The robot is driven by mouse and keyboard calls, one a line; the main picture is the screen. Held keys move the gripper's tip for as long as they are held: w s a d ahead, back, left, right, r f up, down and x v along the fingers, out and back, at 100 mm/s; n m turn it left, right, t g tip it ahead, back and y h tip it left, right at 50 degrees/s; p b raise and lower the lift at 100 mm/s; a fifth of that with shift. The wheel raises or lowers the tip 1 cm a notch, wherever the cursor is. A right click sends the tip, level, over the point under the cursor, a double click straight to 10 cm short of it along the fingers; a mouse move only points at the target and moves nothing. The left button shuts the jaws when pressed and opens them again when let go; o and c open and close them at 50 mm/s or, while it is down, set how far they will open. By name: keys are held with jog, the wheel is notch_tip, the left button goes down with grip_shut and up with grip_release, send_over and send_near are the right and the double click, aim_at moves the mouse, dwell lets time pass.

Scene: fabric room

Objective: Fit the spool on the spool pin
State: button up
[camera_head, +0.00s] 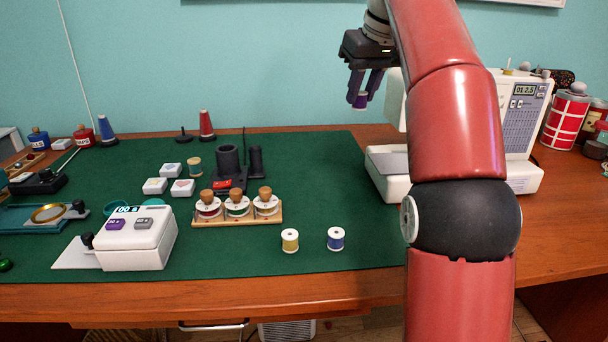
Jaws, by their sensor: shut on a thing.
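My gripper (363,93) is raised in the air left of the sewing machine's head, fingers pointing down. It is shut on a small purple spool (360,101), whose lower part shows below the fingertips. The white sewing machine (523,122) stands on the right, partly hidden behind my red arm. A thin pale upright pin (509,63), which looks like the spool pin, stands on its top, right of my arm. The held spool is well to the left of this pin and apart from it.
A yellow spool (290,241) and a blue spool (335,239) stand on the green mat (345,185). A wooden rack (238,220) with several bobbins is behind them. A white scale-like device (138,240) is on the left. Red tins (566,121) stand right of the machine.

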notch_tip(320, 180, down, 16)
jog(key=b, duration=0.9)
jog(key=shift+r, duration=0.25)
jog(key=shift+f+b, duration=0.9)
jog(key=shift+f, duration=1.3)
jog(key=shift+f, duration=0.1)
jog(key=o, duration=1)
jog(key=shift+c, duration=0.2)
jog(key=p+v, duration=0.4)
jog(key=v, duration=0.8)
